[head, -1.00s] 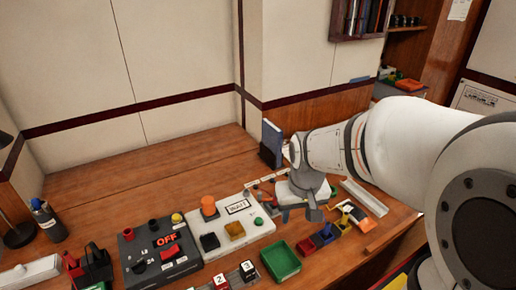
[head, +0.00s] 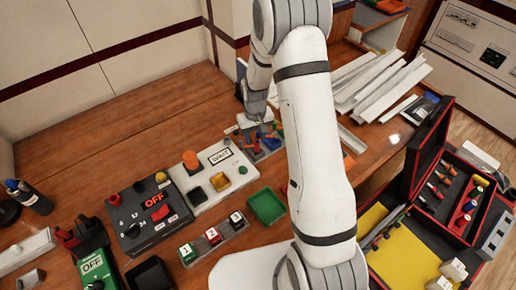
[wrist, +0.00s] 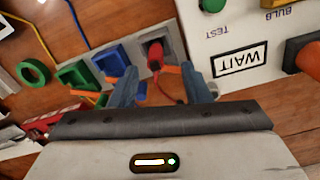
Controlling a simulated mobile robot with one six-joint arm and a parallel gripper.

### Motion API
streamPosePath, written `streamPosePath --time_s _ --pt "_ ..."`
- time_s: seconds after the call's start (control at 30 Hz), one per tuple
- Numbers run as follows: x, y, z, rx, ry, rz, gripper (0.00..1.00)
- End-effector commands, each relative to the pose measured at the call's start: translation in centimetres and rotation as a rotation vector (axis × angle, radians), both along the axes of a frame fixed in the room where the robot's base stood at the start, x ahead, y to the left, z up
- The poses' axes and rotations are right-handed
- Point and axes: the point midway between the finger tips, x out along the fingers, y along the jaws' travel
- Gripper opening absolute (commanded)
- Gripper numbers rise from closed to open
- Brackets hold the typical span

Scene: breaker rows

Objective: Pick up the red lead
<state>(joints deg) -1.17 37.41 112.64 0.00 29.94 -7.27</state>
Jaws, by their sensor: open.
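The red lead (wrist: 155,54) shows in the wrist view as a red plug at a pale grey holder, with a thin red cable running down between my fingers. My gripper (wrist: 162,82) is open, with a blue-grey finger on each side of that cable and nothing visibly clamped. Orange pieces show at the fingertips. In the head view my gripper (head: 262,136) is low over the bench, just behind the WAIT box, and the red lead is too small or covered to make out there.
Blue (wrist: 112,62) and green (wrist: 78,76) holders stand beside the red lead. The white WAIT box (wrist: 245,62) is close on the right. In the head view a green tray (head: 267,205) and numbered blocks (head: 212,236) lie in front. An open toolbox (head: 425,185) stands at right.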

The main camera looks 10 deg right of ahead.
Motion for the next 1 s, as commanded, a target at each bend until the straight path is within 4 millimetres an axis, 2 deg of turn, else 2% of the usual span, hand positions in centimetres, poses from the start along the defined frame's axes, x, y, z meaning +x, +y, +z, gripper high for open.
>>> streamPosePath --time_s 0.4,0.53,0.77,1.0 --pt "-0.2 -0.7 -4.7 0.0 0.002 -0.004 0.43" --pt "-0.2 -0.7 -5.4 0.0 0.001 -0.005 0.43" --pt "-0.1 -0.7 -5.5 0.0 0.0 -0.006 0.43" --pt "-0.2 -0.8 -5.5 0.0 0.0 -0.006 0.23"
